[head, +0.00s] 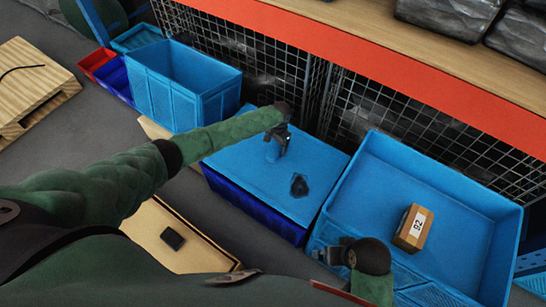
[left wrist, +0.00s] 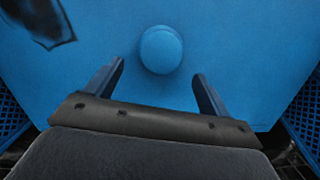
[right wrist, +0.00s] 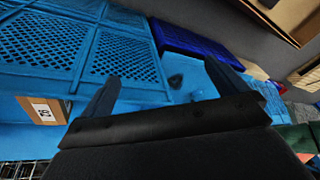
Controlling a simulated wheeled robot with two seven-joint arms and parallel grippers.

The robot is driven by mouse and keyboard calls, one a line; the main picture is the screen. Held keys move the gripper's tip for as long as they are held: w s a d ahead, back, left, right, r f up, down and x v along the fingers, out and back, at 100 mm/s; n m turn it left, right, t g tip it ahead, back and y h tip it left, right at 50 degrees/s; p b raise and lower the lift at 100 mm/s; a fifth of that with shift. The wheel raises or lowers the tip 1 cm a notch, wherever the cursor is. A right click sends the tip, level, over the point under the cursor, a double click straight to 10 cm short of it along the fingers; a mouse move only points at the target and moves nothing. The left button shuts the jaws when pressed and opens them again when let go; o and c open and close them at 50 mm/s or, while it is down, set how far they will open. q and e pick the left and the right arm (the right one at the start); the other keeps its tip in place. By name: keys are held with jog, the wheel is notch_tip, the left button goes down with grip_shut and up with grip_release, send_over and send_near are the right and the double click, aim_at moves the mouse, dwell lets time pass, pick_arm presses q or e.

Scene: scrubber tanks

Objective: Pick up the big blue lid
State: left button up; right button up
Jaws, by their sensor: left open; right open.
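The big blue lid (head: 315,165) lies flat on a dark blue crate (head: 255,207) in the middle of the head view. In the left wrist view the lid (left wrist: 235,50) fills most of the picture, with a round blue knob (left wrist: 161,50) on it. My left gripper (head: 276,150) is open and points down over the lid. The knob lies just ahead of the gap between its fingertips (left wrist: 158,70); I see no contact. My right gripper (head: 330,256) is open and empty, low near the large blue bin.
A large open blue bin (head: 345,190) on the right holds a brown box (head: 413,228) with a white label. A tall blue bin (head: 185,98) stands at the left. A wire mesh (head: 250,45) and an orange shelf beam (head: 400,75) stand behind. A dark patch, perhaps a shadow, shows on the lid.

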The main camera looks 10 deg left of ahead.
aim_at(273, 153)
pick_arm(q)
jog(key=f, duration=0.1)
jog(key=s+f, duration=0.1)
jog(key=f, duration=0.1)
jog(key=shift+s+a, duration=0.15)
jog(key=shift+a, duration=0.25)
jog(key=shift+f+p, duration=0.3)
jog(key=shift+f, duration=0.3)
jog(key=c, duration=1.5)
jog(key=shift+r, duration=0.1)
jog(key=shift+c, duration=0.8)
pick_arm(e)
jog(key=shift+s+d+r, duration=0.25)
jog(key=shift+d+r, duration=0.4)
jog(key=shift+d, duration=0.05)
